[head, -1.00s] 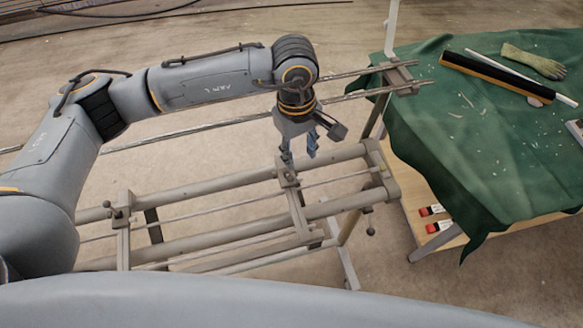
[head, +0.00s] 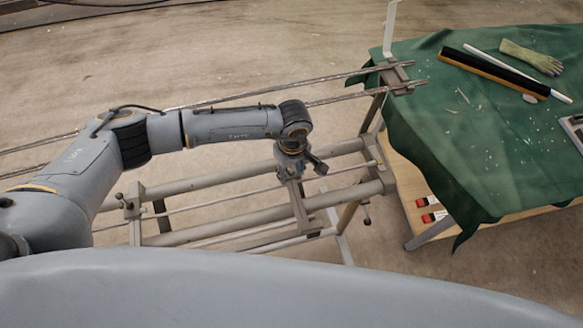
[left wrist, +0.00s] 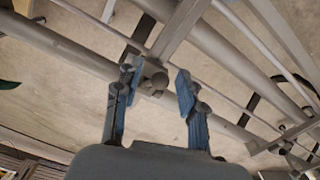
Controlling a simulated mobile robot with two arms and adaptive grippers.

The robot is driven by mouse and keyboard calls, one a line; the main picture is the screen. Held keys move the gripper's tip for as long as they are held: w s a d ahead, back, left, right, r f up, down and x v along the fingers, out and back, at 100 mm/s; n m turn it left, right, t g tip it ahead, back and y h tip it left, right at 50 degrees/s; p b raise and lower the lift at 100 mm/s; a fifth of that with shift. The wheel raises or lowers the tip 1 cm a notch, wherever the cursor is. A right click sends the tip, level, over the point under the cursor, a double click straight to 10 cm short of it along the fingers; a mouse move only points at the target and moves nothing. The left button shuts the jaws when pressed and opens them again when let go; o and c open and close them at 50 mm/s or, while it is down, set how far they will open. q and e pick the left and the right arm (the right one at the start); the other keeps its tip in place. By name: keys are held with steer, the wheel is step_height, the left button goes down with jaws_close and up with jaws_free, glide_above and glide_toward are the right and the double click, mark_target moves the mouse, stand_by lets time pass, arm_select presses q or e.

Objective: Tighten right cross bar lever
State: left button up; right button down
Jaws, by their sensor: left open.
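The right cross bar (head: 300,208) is a grey bar across the two long rails of the frame. Its lever (left wrist: 153,76), a short grey knob at the bar's end, shows in the left wrist view. My left gripper (head: 291,170) is above that end of the bar in the head view, and its wrist hides the lever there. In the left wrist view its blue fingers are open, one on each side of the lever, with a visible gap on the right. Whether the left finger touches the lever, I cannot tell. My right gripper is not in view.
The left cross bar (head: 134,210) has its own small lever (head: 126,203). Two thin rods (head: 340,82) run behind my arm. A table with a green cloth (head: 480,150) stands at the right, holding a glove (head: 530,57) and a black bar (head: 492,74). Bare floor surrounds the frame.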

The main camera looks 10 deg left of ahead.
arm_select(q)
steer(key=shift+f, duration=0.2)
steer(key=shift+c, duration=0.4)
jaws_close()
steer(key=t+b, duration=0.1)
steer(key=b, duration=0.1)
steer(key=s+f+t+y+b, duration=0.1)
steer(key=t+b, duration=0.1)
steer(key=b, duration=0.1)
steer(key=f+t+b, duration=0.1)
steer(key=b, duration=0.1)
steer(key=shift+s+d+f+t+y+b, duration=0.15)
steer(key=shift+d+f+t+y+b, duration=0.15)
steer(key=shift+d+y+b, duration=0.1)
steer(key=shift+s+r+t+b, duration=0.15)
steer(key=shift+t+b, duration=0.15)
steer(key=shift+b, duration=0.2)
steer(key=shift+o, duration=0.4)
jaws_free()
